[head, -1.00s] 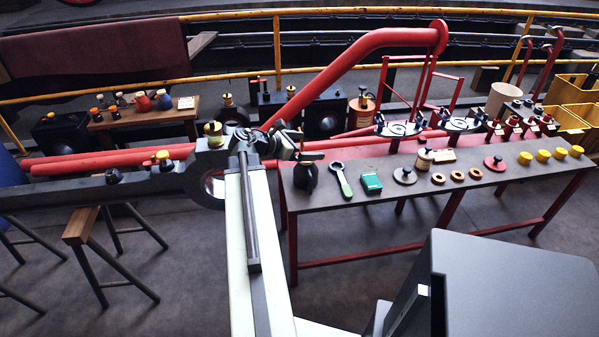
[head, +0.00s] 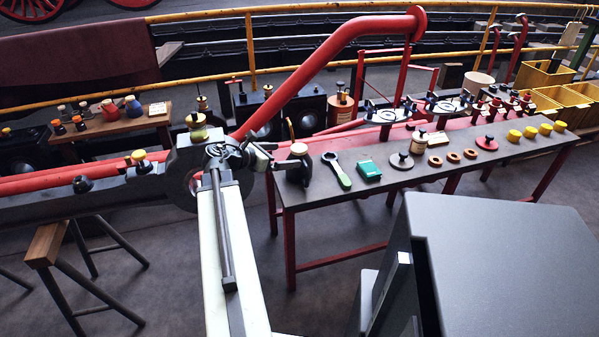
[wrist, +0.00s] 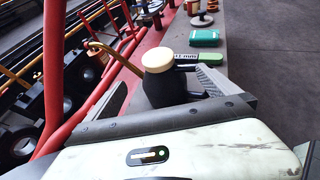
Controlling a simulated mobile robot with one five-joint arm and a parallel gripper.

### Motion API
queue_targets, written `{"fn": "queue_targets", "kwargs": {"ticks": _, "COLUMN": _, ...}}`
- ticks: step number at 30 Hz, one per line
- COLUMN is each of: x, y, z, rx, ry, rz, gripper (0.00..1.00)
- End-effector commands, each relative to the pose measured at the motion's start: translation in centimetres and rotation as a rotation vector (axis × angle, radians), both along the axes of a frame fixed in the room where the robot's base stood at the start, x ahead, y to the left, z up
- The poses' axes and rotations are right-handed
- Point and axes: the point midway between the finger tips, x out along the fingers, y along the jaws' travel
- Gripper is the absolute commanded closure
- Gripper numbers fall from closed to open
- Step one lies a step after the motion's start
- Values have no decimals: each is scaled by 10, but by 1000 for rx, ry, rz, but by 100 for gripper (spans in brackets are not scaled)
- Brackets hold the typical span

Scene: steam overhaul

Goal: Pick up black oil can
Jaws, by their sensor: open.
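The black oil can (head: 302,171) stands upright at the left end of the dark-topped red table (head: 330,194). It has a cream cap and a thin brass spout. In the wrist view the can (wrist: 163,88) is straight ahead, with its spout leaning up to the left. My gripper (wrist: 168,94) is open, one finger low on the left of the can and the ribbed other finger on its right. In the head view my gripper (head: 281,163) is at the can's left side.
A green-handled wrench (head: 339,172) and a green box (head: 368,171) lie just right of the can. A grey disc (head: 401,162) and several small parts follow along the table. A thick red pipe (head: 330,58) rises behind. Open floor lies in front of the table.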

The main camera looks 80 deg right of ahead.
Motion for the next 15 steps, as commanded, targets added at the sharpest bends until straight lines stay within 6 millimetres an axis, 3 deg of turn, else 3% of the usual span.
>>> {"fn": "queue_targets", "kwargs": {"ticks": 1, "x": -1, "y": 0, "z": -22, "rx": 0, "ry": 0, "rz": -1, "gripper": 0}}
{"fn": "queue_targets", "kwargs": {"ticks": 8, "x": -3, "y": -1, "z": -69, "rx": 0, "ry": 0, "rz": -4, "gripper": 0}}
{"fn": "queue_targets", "kwargs": {"ticks": 12, "x": -17, "y": -17, "z": -69, "rx": 0, "ry": 0, "rz": -7, "gripper": 0}}
{"fn": "queue_targets", "kwargs": {"ticks": 15, "x": -19, "y": -19, "z": -67, "rx": 0, "ry": 0, "rz": -5, "gripper": 0}}
